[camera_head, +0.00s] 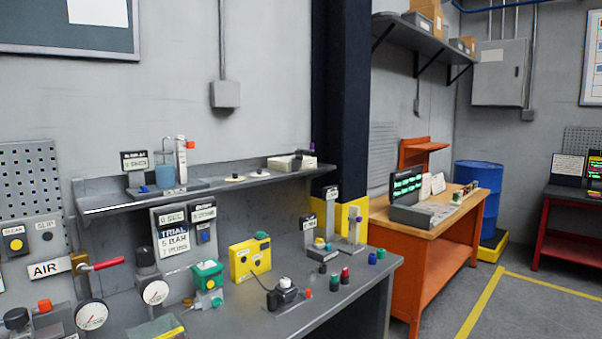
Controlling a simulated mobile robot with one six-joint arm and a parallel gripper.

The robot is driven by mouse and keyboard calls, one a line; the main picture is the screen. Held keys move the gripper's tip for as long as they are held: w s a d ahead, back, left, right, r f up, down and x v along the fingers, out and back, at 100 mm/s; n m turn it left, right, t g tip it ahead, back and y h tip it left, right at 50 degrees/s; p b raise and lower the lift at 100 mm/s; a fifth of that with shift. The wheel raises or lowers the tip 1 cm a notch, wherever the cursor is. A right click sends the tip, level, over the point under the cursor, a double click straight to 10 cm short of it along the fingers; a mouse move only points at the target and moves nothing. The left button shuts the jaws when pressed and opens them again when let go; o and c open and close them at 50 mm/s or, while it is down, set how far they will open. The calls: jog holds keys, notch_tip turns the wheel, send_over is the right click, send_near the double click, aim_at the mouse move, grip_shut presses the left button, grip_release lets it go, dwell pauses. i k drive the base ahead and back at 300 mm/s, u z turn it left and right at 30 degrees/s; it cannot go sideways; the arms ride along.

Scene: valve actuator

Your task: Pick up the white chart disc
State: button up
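Two small, pale, flat pieces with dark knobs lie on the grey wall shelf. The left one (235,179) is cream-white and may be the white chart disc, but it is too small to tell. The right one (259,174) looks similar. A cream-white box-like item (285,163) sits farther right on the shelf. Round white dial faces also show on a gauge (155,293) and on another gauge (91,316) at lower left; they look like parts of the gauges. My gripper is not in view.
The grey shelf (215,191) runs above a cluttered grey bench (335,300). A blue beaker (165,176) and a red-tipped white column (181,160) stand left on the shelf. A yellow box (248,259) is on the bench. Open floor (540,310) lies at right.

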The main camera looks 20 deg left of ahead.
aim_at(258, 174)
jog(key=z, duration=0.1)
jog(key=i, duration=1.6)
jog(key=u, duration=0.5)
jog(key=i, duration=1.3)
jog(key=u, duration=1.45)
jog(key=i, duration=0.75)
jog(key=u, duration=0.4)
